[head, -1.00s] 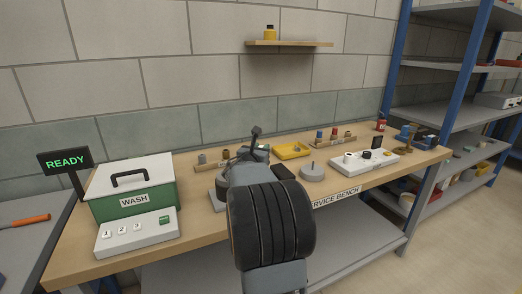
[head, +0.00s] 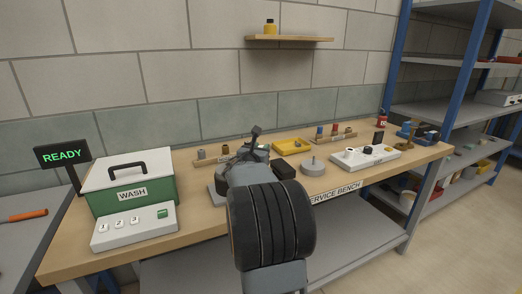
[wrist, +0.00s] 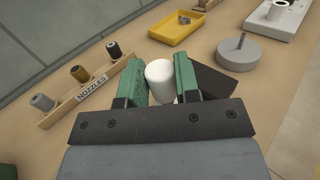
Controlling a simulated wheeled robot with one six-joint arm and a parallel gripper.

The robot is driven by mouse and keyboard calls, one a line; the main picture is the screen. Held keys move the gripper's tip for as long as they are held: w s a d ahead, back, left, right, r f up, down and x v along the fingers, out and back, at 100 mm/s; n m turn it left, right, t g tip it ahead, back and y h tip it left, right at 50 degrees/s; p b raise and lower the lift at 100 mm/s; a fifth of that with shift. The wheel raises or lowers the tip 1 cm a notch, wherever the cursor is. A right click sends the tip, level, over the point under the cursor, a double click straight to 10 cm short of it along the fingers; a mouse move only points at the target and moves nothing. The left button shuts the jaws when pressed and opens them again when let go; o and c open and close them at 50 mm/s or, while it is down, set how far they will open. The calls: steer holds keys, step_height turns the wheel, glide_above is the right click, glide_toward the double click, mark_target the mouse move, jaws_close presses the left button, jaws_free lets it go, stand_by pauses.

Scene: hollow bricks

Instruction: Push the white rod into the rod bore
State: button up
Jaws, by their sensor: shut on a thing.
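My gripper (wrist: 162,66) has green jaws shut on the white rod (wrist: 160,84), whose round pale end shows between them in the wrist view. A dark block (wrist: 216,76) lies just right of the right jaw, partly hidden by it. I cannot make out the rod bore in either view. In the head view my arm and wrist hide the rod, and the jaws are too small to make out. A grey base (head: 214,195) shows beside my arm there, mostly covered.
The nozzle rack (wrist: 88,88) stands left of my gripper. The yellow tray (wrist: 177,29) and grey disc with a pin (wrist: 240,53) lie beyond it. The green wash box (head: 132,188) stands at the bench's left, a white fixture (head: 366,158) at its right.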

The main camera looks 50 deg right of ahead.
steer(key=shift+f+b, duration=0.8)
steer(key=shift+f, duration=0.05)
steer(key=o, duration=1)
steer(key=v, duration=1.4)
